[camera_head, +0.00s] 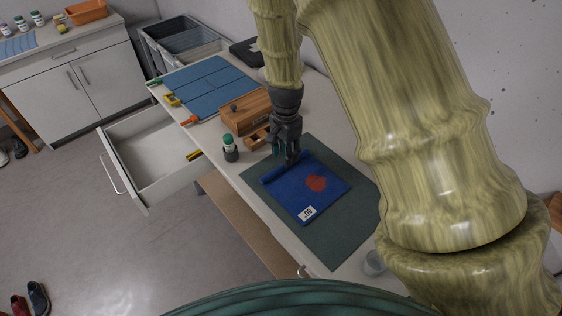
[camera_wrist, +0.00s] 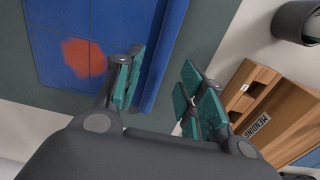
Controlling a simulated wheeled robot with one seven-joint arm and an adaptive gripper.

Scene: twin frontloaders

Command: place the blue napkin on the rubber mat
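The blue napkin (camera_head: 322,197), with a red-orange patch and a small white label, lies flat on the dark green rubber mat (camera_head: 335,240). Its edge nearest my gripper looks rolled or folded. My gripper (camera_head: 290,158) points down at that edge. In the wrist view my gripper (camera_wrist: 160,92) is open, with teal finger pads apart. The napkin (camera_wrist: 48,40) shows there under and beside the left finger, and its rolled edge runs through the gap between the fingers. The mat (camera_wrist: 208,30) shows beyond the edge. I cannot tell whether the fingers touch the napkin.
A wooden box (camera_head: 247,112) marked "MENDING" in the wrist view and a green-capped bottle (camera_head: 230,150) stand close to my gripper. A clear cup (camera_head: 374,263) stands near the mat's front corner. An open drawer (camera_head: 150,160) juts out at the left. Blue panels (camera_head: 210,88) lie farther back.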

